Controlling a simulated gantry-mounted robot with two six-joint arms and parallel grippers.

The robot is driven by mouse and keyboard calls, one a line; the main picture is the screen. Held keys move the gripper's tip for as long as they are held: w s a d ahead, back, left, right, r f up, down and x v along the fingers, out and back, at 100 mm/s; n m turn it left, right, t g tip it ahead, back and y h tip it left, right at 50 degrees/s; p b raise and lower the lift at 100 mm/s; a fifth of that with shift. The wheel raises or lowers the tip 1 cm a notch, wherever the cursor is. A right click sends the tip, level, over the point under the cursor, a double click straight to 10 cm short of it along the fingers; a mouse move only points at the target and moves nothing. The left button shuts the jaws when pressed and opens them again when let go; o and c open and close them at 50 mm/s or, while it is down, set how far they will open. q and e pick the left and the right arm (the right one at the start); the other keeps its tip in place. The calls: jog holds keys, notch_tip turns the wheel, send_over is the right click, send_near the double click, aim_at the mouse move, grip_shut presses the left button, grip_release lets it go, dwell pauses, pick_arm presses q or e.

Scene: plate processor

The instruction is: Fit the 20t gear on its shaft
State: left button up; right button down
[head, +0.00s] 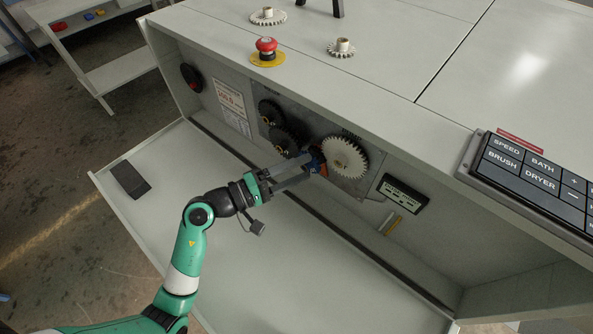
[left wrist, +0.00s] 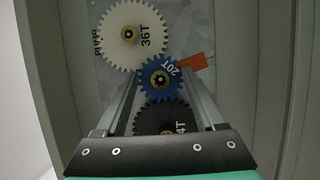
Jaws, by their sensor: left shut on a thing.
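The blue 20t gear (left wrist: 160,79), marked 20T, is between the fingertips of my left gripper (left wrist: 158,85), which is shut on it. In the head view the gear (head: 316,158) is mostly hidden by my left gripper (head: 312,162), at the recessed panel. A brass-coloured hub shows at the gear's centre; I cannot tell how deep the gear sits on its shaft. The white 36T gear (left wrist: 130,34) is right beside it and its teeth look close to or touching the blue ones. A black gear (left wrist: 165,122) lies on the other side, partly hidden by my gripper. My right gripper is not in view.
An orange-red tag (left wrist: 193,62) is beside the blue gear. Two loose pale gears (head: 268,16) (head: 341,48) and a red emergency button (head: 266,46) are on the machine top. The lowered door (head: 270,235) is mostly clear, with a dark block (head: 130,179) on it.

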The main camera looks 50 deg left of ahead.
pick_arm(q)
jog(key=shift+w, duration=0.35)
jog(key=o, duration=1.3)
jog(key=p+v, duration=0.1)
jog(key=v, duration=1)
jog(key=shift+s+a, duration=0.15)
jog(key=shift+s, duration=0.2)
